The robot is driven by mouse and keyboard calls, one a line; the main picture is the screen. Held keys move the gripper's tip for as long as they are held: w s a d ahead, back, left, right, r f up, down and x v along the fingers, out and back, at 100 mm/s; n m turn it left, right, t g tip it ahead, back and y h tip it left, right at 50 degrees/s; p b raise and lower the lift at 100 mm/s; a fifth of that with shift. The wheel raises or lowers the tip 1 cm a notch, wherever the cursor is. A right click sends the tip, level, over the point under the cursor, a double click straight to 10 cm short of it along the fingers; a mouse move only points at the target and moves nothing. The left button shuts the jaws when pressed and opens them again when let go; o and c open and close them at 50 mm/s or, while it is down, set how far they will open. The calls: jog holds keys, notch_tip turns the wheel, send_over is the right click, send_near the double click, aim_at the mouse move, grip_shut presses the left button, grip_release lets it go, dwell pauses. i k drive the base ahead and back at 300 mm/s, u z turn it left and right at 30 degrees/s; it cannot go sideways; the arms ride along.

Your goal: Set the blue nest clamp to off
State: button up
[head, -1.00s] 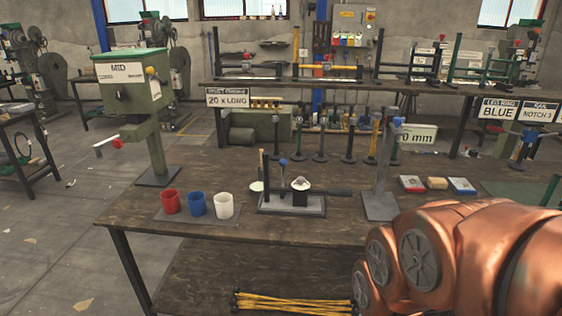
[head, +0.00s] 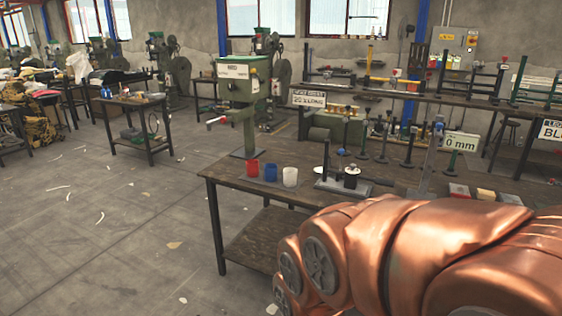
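I cannot single out a blue nest clamp with certainty. A small fixture on a grey base plate (head: 328,185) stands on the wooden workbench (head: 245,188). It has a dark upright, a small blue knob (head: 341,152), a round dark-topped part (head: 351,177) and a dark lever (head: 376,181) reaching right. My copper arm fills the lower right and covers the bench's front right; my gripper is out of frame.
Red (head: 253,168), blue (head: 270,173) and white (head: 290,177) cups stand left of the fixture. A green machine (head: 244,90) with a red-knobbed handle stands at the bench's left end. A small table (head: 135,103) stands farther left. Open floor (head: 110,225) lies left of the bench.

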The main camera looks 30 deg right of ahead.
aim_at(341, 151)
jog(key=u, duration=0.05)
jog(key=k, duration=0.3)
jog(key=u, duration=0.45)
jog(key=i, duration=1.35)
jog(key=z, duration=1.4)
jog(key=i, duration=0.75)
jog(key=z, duration=0.85)
